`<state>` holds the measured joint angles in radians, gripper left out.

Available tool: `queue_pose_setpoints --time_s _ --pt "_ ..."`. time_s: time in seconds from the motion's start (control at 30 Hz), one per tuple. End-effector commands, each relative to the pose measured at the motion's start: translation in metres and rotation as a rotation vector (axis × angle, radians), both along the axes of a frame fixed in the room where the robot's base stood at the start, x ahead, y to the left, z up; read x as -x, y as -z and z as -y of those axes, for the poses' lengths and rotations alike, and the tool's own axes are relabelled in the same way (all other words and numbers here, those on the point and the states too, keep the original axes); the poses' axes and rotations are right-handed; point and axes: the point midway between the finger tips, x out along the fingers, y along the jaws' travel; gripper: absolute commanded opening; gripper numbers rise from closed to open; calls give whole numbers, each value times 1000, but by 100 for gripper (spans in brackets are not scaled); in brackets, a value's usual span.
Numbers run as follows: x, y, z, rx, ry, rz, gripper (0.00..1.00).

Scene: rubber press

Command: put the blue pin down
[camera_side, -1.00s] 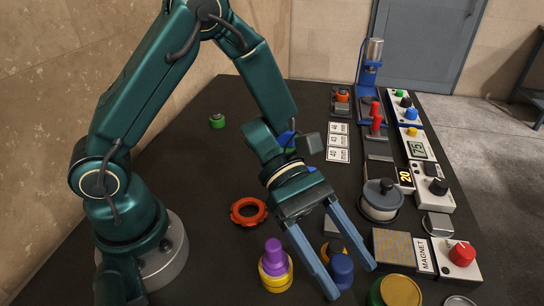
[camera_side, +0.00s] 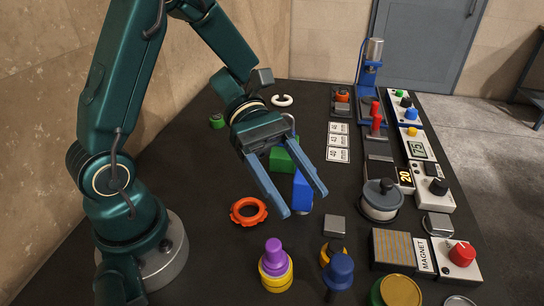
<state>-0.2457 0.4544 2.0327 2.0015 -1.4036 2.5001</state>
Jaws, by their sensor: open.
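My gripper (camera_side: 302,203) is open, farther back and to the left of the pin. A green block (camera_side: 283,160) shows behind, partly hidden by my gripper.
A purple pin (camera_side: 274,250) stands in a yellow ring (camera_side: 276,279) left of the blue pin. An orange ring (camera_side: 248,211) lies farther left. A grey block (camera_side: 334,226) is just behind the blue pin, and a magnet plate (camera_side: 401,250) to its right. A white ring (camera_side: 282,100) lies at the back.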

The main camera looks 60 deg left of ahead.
Motion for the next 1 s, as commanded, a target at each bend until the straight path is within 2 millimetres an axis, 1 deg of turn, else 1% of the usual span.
queue_pose_setpoints --time_s 0.1,0.17,0.27,0.33,0.37,0.4,0.47,0.5,0.57,0.6,0.67,0.73,0.77,0.8,0.87,0.9,0.93,1.0 --pt "-3 -3 -6 -5 -23 -3 66" --pt "-12 -5 -5 -18 -82 -14 66" --pt "-44 -13 -4 -37 -303 -61 66" --pt "-75 -24 -9 -19 -546 -124 66" --pt "-88 -31 -13 5 -665 -163 66" --pt "-104 -41 -21 52 -826 -219 66" --pt "-122 -57 -38 156 -1064 -321 66" --pt "-130 -67 -50 244 -1214 -398 66" --pt "-136 -80 -71 403 -1427 -526 66" --pt "-135 -86 -84 524 -1555 -621 66" --pt "-129 -93 -104 729 -1729 -777 66" --pt "-113 -95 -123 990 -1897 -979 66" --pt "-104 -93 -130 1109 -1957 -1073 66" --pt "-90 -90 -136 1270 -2026 -1205 66" --pt "-67 -81 -141 1513 -2106 -1415 66" --pt "-50 -74 -140 1668 -2143 -1557 66" --pt "-37 -68 -137 -1653 2008 1545 66" --pt "-9 -56 -128 -1568 1711 1483 66"
